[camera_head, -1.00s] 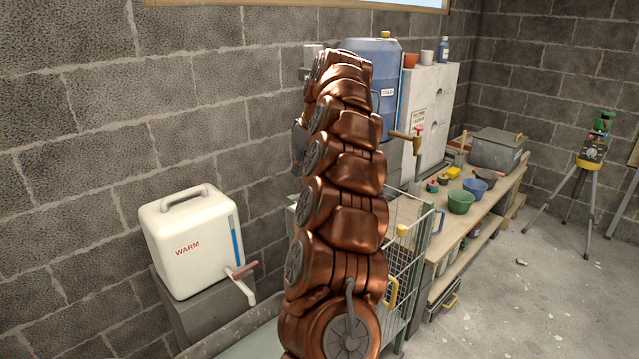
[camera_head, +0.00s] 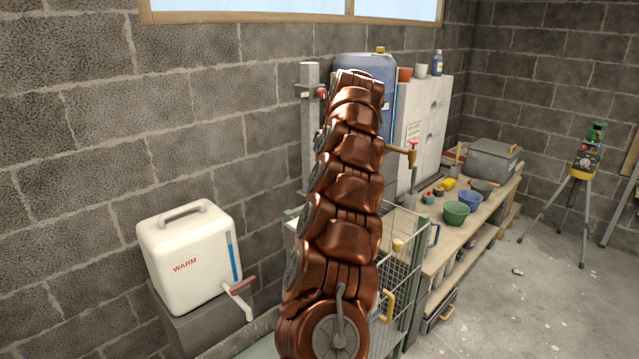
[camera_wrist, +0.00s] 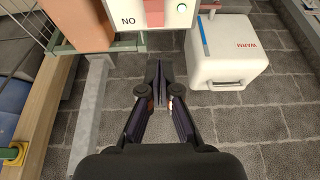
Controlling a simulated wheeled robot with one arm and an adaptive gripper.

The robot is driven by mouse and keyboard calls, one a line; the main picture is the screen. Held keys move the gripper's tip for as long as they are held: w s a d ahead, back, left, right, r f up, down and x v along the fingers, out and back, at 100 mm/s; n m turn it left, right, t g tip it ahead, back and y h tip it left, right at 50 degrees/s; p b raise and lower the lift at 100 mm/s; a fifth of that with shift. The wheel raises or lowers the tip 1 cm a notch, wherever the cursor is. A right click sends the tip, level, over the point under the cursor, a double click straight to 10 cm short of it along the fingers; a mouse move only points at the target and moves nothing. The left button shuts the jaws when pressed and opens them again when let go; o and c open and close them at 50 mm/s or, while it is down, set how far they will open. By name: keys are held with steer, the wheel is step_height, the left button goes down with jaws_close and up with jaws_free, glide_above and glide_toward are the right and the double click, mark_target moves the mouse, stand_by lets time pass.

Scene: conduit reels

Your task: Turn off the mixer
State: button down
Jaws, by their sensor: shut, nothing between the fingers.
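The wrist view looks upside down. A pale switch panel (camera_wrist: 127,20) shows at its top edge, with lettering that reads ON when turned over. A red part (camera_wrist: 155,19) and a small lit greenish lamp (camera_wrist: 182,7) are on the panel. My gripper (camera_wrist: 160,82) is shut and empty, with its fingertips pointing toward the panel and apparently apart from it. In the head view my copper arm hides the gripper. A grey post (camera_head: 308,140) with a red knob (camera_head: 321,93) stands behind the arm; I cannot tell the mixer itself clearly.
A white WARM container (camera_head: 190,260) with a tap sits at left on a grey block. A blue barrel (camera_head: 360,64) is behind my arm. A wire cage (camera_head: 403,265) and a workbench (camera_head: 437,255) with bowls are at right. The floor at right is mostly open.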

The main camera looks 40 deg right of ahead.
steer(key=p+x, duration=0.2)
steer(key=x, duration=0.7)
steer(key=shift+s+f+p, duration=0.1)
steer(key=shift+p, duration=0.3)
steer(key=shift+s+f+p, duration=0.35)
steer(key=shift+f, duration=0.45)
steer(key=shift+s+f+p, duration=0.35)
steer(key=shift+s+f, duration=0.05)
steer(key=shift+f, duration=0.45)
steer(key=shift+f, duration=0.15)
steer(key=shift+s+f+t+b, duration=0.15)
steer(key=shift+f+t+b, duration=0.25)
steer(key=shift+b, duration=0.7)
steer(key=shift+r, duration=0.15)
steer(key=shift+r, duration=0.1)
steer(key=shift+w+r, duration=0.3)
steer(key=shift+w, duration=0.45)
